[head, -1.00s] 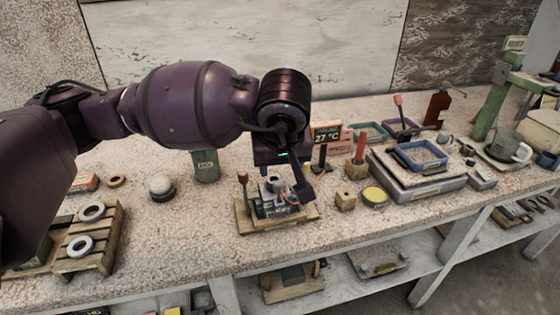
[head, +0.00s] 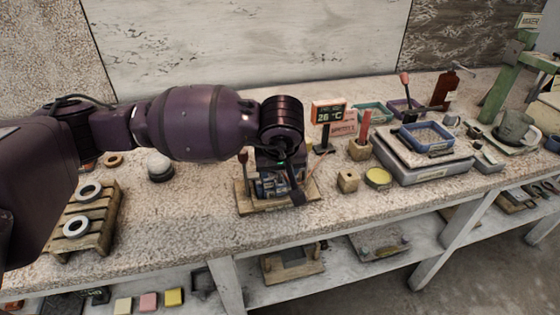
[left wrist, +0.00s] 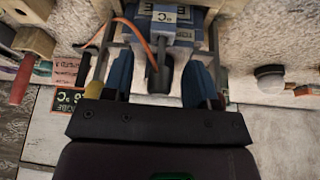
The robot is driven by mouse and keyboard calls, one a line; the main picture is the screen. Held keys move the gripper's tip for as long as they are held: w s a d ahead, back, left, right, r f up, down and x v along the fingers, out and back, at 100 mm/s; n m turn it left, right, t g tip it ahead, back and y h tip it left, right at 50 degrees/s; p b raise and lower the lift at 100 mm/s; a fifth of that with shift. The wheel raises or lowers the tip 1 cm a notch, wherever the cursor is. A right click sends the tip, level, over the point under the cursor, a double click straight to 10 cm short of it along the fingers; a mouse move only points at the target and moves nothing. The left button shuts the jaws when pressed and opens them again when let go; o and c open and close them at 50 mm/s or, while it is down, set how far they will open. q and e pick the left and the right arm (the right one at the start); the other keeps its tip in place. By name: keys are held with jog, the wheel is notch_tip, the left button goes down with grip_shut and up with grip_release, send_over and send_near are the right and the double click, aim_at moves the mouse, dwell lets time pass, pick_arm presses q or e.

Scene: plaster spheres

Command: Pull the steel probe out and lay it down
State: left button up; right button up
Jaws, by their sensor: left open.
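My left gripper (head: 280,190) is low over a small device on a wooden board (head: 247,207) in the head view. In the left wrist view my left gripper (left wrist: 158,66) is open, with one blue finger on each side of a dark grey upright piece (left wrist: 160,74), which looks like the probe's handle. An orange cable (left wrist: 135,34) runs near it. Contact with the fingers cannot be made out. A blue-grey block (left wrist: 193,17) with °C labels is beside it. The probe's steel shaft is hidden. My right gripper is in neither view.
A display (head: 328,114) reading 26 °C stands behind the board.

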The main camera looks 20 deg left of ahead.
pick_arm(q)
jog(key=c, duration=0.6)
jog(key=shift+c, duration=1.2)
jog(key=shift+o, duration=1.2)
grip_shut()
jog(key=shift+r, duration=0.15)
